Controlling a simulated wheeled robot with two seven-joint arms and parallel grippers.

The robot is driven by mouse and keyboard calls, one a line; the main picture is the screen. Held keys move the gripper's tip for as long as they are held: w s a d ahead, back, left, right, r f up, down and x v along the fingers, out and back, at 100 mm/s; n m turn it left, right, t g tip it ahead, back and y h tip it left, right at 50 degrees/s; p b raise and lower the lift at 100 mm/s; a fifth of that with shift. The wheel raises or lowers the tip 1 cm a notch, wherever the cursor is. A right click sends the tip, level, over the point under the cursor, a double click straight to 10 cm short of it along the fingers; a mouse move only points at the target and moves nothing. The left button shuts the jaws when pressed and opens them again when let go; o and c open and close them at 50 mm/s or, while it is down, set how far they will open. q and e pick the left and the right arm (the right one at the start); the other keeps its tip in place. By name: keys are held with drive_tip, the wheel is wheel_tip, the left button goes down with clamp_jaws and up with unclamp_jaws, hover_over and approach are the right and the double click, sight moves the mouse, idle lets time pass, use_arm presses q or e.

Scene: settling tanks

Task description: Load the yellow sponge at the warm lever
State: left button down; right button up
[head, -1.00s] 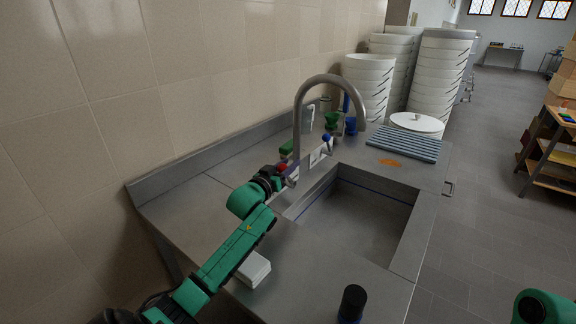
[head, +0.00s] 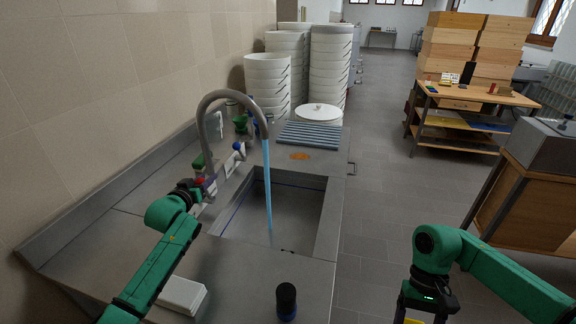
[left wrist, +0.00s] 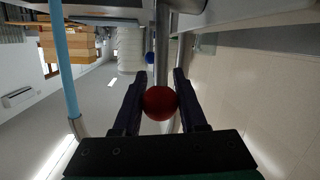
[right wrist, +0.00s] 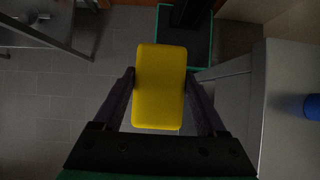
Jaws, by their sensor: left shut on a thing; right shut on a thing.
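My left gripper (head: 196,187) is at the tap's near side, shut on the red knob of the warm lever (head: 199,181). In the left wrist view the red knob (left wrist: 160,103) sits between the two fingers. The curved grey tap (head: 208,125) pours a blue stream of water (head: 267,180) into the sink (head: 300,225). My right gripper (right wrist: 160,95) is shut on the yellow sponge (right wrist: 158,85) and holds it over the floor, right of the counter. In the head view only a yellow sliver of the sponge (head: 412,321) shows at the bottom edge.
A blue knob (head: 238,146) is on the tap's far side. A ribbed blue mat (head: 308,135) and an orange cloth (head: 300,156) lie beyond the sink. Floor right of the counter is clear.

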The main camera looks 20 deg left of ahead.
use_arm(q)
drive_tip(key=shift+c, duration=2.3)
unclamp_jaws()
use_arm(e)
drive_tip(key=shift+f, duration=0.1)
use_arm(q)
drive_tip(key=shift+s, duration=0.5)
drive_tip(key=b+v, duration=0.1)
drive_tip(key=v, duration=1)
drive_tip(key=shift+d, duration=0.15)
use_arm(e)
drive_tip(key=shift+f, duration=0.7)
